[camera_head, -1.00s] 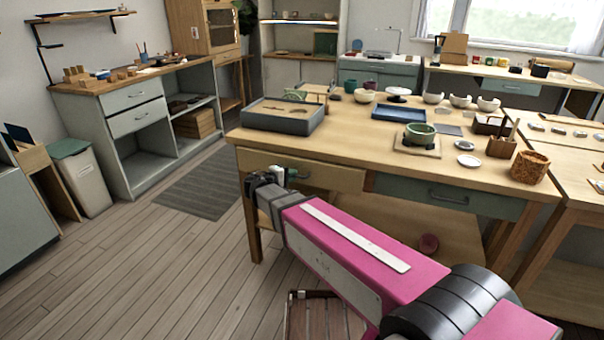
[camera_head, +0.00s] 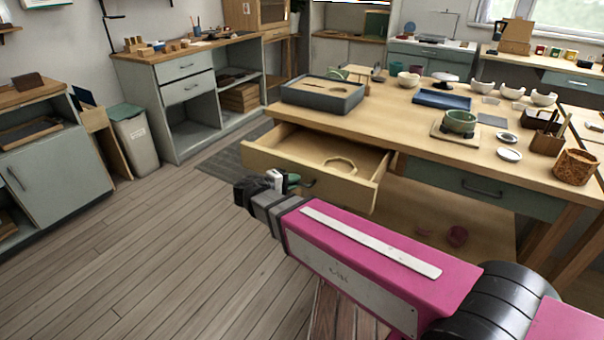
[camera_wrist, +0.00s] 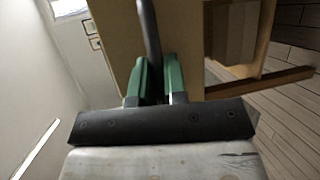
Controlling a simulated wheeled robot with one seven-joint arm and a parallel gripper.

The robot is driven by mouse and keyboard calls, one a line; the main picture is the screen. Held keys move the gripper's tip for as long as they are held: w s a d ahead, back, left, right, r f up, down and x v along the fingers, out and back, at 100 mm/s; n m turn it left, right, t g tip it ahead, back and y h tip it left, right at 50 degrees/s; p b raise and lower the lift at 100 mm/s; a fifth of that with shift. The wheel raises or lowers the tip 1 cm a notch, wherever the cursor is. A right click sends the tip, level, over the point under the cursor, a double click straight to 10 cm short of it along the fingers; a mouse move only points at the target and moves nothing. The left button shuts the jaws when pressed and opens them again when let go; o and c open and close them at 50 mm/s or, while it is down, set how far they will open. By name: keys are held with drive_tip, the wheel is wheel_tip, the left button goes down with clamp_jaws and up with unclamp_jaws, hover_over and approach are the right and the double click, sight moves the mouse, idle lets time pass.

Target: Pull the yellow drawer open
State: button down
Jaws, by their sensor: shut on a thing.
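The yellow drawer (camera_head: 262,158) of the big wooden table stands well open in the head view. A ring-shaped pale thing (camera_head: 341,166) lies inside it. My gripper (camera_head: 286,182) is at the drawer's front, at its dark handle (camera_head: 308,184). In the wrist view the green fingers of my gripper (camera_wrist: 155,84) are shut on the dark handle bar (camera_wrist: 150,38), with the pale drawer front (camera_wrist: 115,30) just beyond. In the head view the fingertips are partly hidden by my wrist.
The table top (camera_head: 400,128) holds a grey tray (camera_head: 322,93), a green bowl (camera_head: 460,122) and a woven basket (camera_head: 575,167). A green-grey drawer (camera_head: 480,187) to the right is shut. The plank floor (camera_head: 150,240) in front and left is clear.

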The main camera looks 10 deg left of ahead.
drive_tip(key=shift+s+a, duration=0.25)
drive_tip(key=shift+s, duration=0.35)
drive_tip(key=shift+s+a, duration=0.2)
drive_tip(key=shift+s, duration=0.4)
drive_tip(key=c, duration=1.2)
unclamp_jaws()
drive_tip(key=v, duration=1)
drive_tip(key=shift+s+a, duration=0.25)
drive_tip(key=shift+a, duration=0.05)
drive_tip(key=shift+d+r, duration=0.1)
